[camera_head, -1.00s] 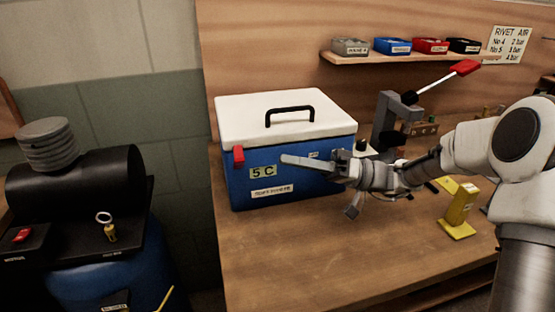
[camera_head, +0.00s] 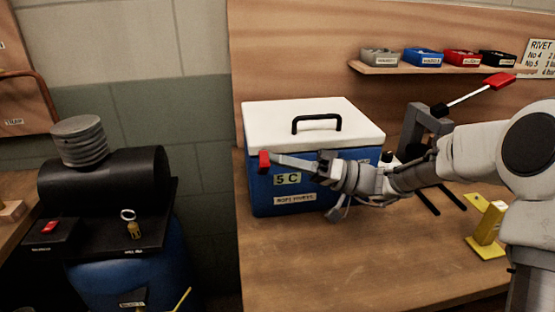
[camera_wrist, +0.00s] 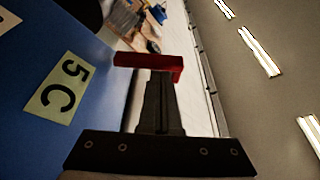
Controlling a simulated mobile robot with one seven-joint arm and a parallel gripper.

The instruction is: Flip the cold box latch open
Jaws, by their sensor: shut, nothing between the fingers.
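The cold box (camera_head: 315,185) is a blue box with a white lid and a black handle, standing on the wooden bench. Its red latch (camera_head: 264,162) is at the front left, just under the lid edge. In the wrist view the red latch (camera_wrist: 148,62) lies across the tip of my gripper (camera_wrist: 160,80). My gripper (camera_head: 274,160) is shut and empty, pointing left along the box front, its tip at or very near the latch. I cannot tell if they touch. The wrist view also shows the blue box side with the 5 C label (camera_wrist: 62,88).
A shelf (camera_head: 430,70) with several small bins hangs on the back wall. A lever tool with a red handle (camera_head: 500,83) and a yellow stand (camera_head: 488,228) are at the right. A black tank (camera_head: 105,180) stands left of the bench. The front of the bench (camera_head: 330,265) is clear.

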